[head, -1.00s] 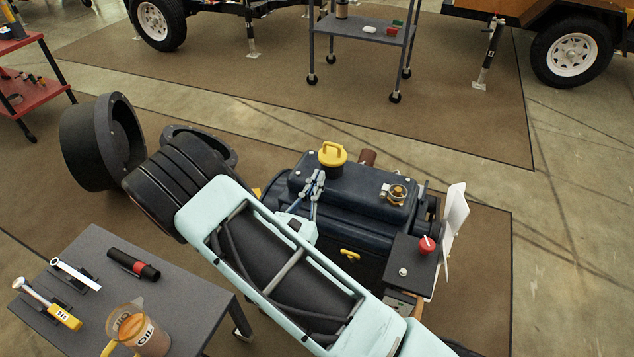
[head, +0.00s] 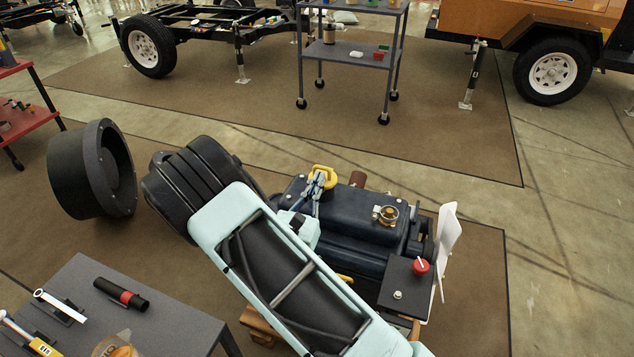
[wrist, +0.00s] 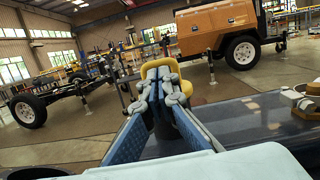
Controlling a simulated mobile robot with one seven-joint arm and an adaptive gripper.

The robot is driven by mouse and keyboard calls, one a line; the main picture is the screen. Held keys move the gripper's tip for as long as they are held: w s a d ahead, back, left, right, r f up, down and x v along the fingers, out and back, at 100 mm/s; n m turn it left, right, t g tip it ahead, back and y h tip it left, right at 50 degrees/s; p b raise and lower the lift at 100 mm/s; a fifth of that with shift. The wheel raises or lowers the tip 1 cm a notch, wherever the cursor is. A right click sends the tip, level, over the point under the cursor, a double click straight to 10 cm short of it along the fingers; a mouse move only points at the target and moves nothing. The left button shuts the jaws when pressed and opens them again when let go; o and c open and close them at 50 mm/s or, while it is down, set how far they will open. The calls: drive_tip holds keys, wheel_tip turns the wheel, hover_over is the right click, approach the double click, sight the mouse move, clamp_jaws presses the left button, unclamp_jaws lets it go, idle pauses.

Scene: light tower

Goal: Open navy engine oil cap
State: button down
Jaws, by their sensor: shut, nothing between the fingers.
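The navy engine (head: 345,212) stands on a brown mat in the middle of the head view. Its yellow oil cap (head: 331,180) sits on the engine's top, near the back left corner. My gripper (head: 318,178) is in front of the cap in the head view and hides part of it. In the wrist view the closed fingertips (wrist: 161,72) overlap the yellow cap (wrist: 171,51), which shows behind and around them. The fingers are shut with nothing between them. Whether they touch the cap is hard to tell.
A brass-coloured round fitting (head: 386,214) stands on the engine top, right of the cap. A red knob (head: 421,266) is on a dark box at the engine's right. A grey table (head: 170,325) with tools is at lower left. A grey cart (head: 352,52) stands behind.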

drive_tip(key=shift+r+g+p, duration=0.3)
drive_tip(key=shift+r+p, duration=0.05)
drive_tip(key=shift+p, duration=0.2)
